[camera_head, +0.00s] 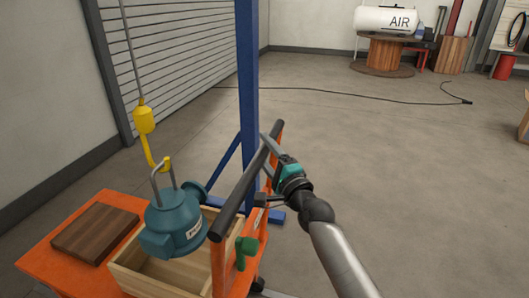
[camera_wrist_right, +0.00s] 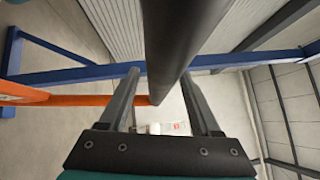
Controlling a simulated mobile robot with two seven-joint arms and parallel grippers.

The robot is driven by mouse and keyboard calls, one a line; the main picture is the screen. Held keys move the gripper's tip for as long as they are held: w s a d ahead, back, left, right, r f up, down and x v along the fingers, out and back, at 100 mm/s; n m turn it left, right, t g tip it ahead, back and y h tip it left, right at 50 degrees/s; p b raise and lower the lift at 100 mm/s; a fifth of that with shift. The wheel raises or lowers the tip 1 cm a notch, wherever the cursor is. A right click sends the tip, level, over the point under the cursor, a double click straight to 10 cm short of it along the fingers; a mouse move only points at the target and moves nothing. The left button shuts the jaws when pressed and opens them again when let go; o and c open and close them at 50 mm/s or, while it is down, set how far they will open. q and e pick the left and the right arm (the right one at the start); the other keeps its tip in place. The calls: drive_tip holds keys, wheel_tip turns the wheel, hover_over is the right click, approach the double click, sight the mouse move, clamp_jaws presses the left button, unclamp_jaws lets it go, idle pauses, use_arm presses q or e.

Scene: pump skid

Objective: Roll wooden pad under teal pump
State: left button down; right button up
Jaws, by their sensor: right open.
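The teal pump (camera_head: 174,222) hangs from a yellow hook (camera_head: 152,150) on a cable, over or partly in an open wooden crate (camera_head: 130,281). The dark brown wooden pad (camera_head: 95,232) lies flat on the orange cart (camera_head: 52,268), left of the pump. The cart's push handle has a black grip (camera_head: 240,193). My right gripper (camera_head: 266,155) is open at the far upper part of this handle. In the right wrist view, the black grip (camera_wrist_right: 180,35) passes between the two fingers (camera_wrist_right: 160,74); contact cannot be told. My left gripper is not in view.
A blue post (camera_head: 247,90) with braced feet stands behind the handle. A green lever-like part (camera_head: 246,250) sits on the cart's handle side. A roller shutter (camera_head: 180,50) is at the left. Open concrete floor lies to the right, crossed by a black cable (camera_head: 350,94).

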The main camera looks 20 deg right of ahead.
drive_tip(key=shift+w, duration=0.15)
clamp_jaws()
idle(0.5)
idle(0.9)
